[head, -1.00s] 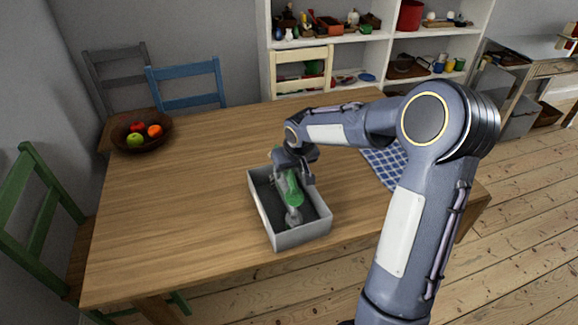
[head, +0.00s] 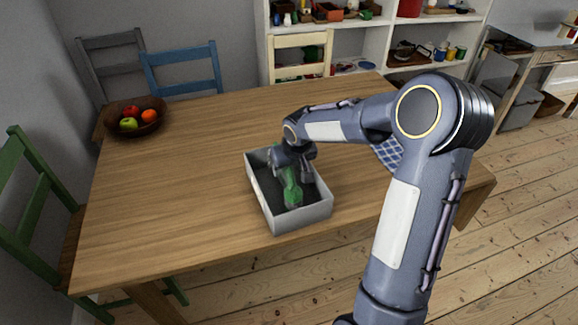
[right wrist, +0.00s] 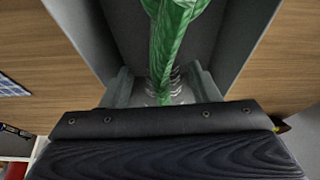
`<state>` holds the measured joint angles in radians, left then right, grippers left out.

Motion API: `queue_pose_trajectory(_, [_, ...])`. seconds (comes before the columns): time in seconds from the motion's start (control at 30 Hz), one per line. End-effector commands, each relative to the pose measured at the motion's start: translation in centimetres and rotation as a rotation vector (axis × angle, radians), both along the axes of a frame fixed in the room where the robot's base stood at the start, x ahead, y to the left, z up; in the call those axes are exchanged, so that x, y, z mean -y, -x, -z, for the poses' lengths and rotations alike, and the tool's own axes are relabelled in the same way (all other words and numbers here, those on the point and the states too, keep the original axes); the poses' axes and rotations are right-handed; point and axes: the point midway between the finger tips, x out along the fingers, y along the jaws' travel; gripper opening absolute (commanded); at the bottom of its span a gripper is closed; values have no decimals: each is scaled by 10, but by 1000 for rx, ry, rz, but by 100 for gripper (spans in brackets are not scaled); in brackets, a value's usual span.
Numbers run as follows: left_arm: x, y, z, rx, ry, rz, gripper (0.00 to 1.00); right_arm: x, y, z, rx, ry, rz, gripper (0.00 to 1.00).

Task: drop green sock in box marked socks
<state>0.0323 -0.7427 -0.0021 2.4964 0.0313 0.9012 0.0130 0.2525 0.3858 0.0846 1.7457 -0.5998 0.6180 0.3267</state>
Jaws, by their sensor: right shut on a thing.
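The green sock (head: 291,190) hangs from my right gripper (head: 294,166) inside the outline of the grey box (head: 303,217). The box stands open on the wooden table, and I cannot read any marking on it. In the right wrist view the gripper (right wrist: 164,92) is shut on the sock (right wrist: 172,38), with one finger on each side of the gathered cloth. The dark box interior (right wrist: 218,30) lies beyond it. I cannot tell whether the sock's lower end touches the box floor. My left gripper is not in view.
The wooden table (head: 190,180) is mostly clear left of the box. A fruit bowl (head: 135,120) sits at its far left corner. A blue checked cloth (head: 388,153) lies behind my right arm. Chairs stand around the table, including a green one (head: 35,200) at left.

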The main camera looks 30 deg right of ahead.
Motion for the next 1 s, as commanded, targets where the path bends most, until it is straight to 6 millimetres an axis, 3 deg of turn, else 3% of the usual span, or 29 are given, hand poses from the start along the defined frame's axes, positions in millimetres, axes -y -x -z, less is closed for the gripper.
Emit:
queue_pose_trajectory(0.07, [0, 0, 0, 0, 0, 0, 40, 0, 0, 0, 0, 0, 0, 34])
queue_pose_trajectory(0.1, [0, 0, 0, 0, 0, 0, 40, 0, 0, 0, 0, 0, 0, 57])
queue_pose_trajectory(0.3, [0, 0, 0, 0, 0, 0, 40, 0, 0, 0, 0, 0, 0, 81])
queue_pose_trajectory(0.63, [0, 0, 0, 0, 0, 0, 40, 0, 2, -5, 1, 0, 0, 81])
queue_pose_trajectory(1.0, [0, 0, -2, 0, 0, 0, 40, -4, 23, -59, 4, 1, 0, 81])
